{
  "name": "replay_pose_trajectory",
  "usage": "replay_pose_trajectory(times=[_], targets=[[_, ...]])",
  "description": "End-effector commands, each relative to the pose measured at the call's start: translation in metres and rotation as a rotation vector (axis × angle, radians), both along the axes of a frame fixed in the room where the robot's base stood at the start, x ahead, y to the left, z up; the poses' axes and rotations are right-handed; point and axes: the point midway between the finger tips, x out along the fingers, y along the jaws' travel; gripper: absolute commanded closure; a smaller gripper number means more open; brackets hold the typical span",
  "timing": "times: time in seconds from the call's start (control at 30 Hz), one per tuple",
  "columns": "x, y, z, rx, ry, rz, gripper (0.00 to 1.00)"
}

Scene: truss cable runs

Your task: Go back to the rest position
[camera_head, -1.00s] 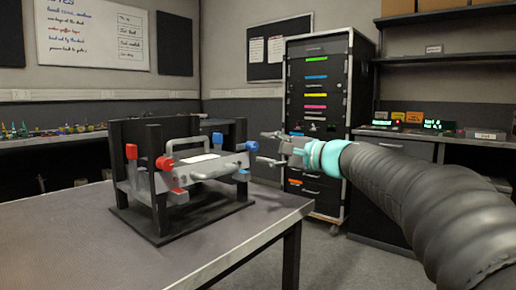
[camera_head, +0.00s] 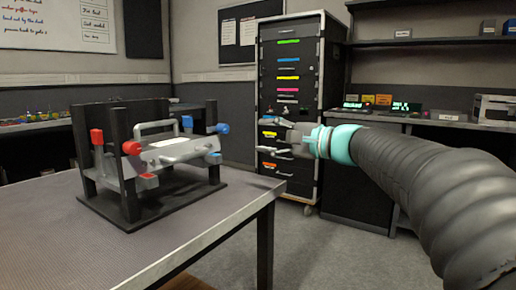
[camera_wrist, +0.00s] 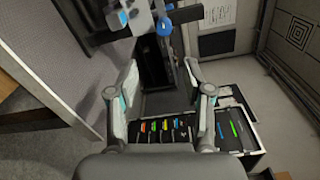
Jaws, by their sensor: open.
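My gripper (camera_head: 272,137) is at the end of my dark ribbed arm with a teal band. It is open and empty, in the air to the right of the truss fixture, in front of the black rack. In the wrist view its two fingers (camera_wrist: 165,95) stand apart with nothing between them. The truss fixture (camera_head: 150,208) stands on the table with black posts, a grey bar, a handle and red and blue knobs. Part of it, with a blue knob (camera_wrist: 164,27), shows at the top of the wrist view, apart from the fingers.
The grey table (camera_head: 50,235) fills the lower left, its right edge near my gripper. The black rack (camera_head: 300,60) with coloured strips stands behind. A workbench (camera_head: 450,135) with lit devices is at the right. The floor (camera_head: 330,255) right of the table is clear.

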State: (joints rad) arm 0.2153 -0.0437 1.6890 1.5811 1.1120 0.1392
Motion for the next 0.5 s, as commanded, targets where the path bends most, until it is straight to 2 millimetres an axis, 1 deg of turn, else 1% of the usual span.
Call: replay_pose_trajectory(times=[0.07,0.17,0.2,0.23,0.3,0.37,0.4,0.47,0.5], targets=[[0.001,-0.002,-0.022,-0.073,0.022,-0.008,0.50],[-0.002,-0.007,-0.074,-0.217,0.082,-0.010,0.50],[-0.009,-0.011,-0.097,-0.290,0.107,-0.010,0.50],[-0.015,-0.013,-0.112,-0.346,0.124,-0.005,0.50],[-0.035,-0.017,-0.143,-0.478,0.154,0.011,0.50],[-0.055,-0.022,-0.167,-0.591,0.176,0.029,0.50],[-0.069,-0.025,-0.181,-0.667,0.187,0.046,0.50],[-0.091,-0.032,-0.201,-0.780,0.199,0.071,0.50],[-0.107,-0.036,-0.212,-0.856,0.205,0.090,0.50]])
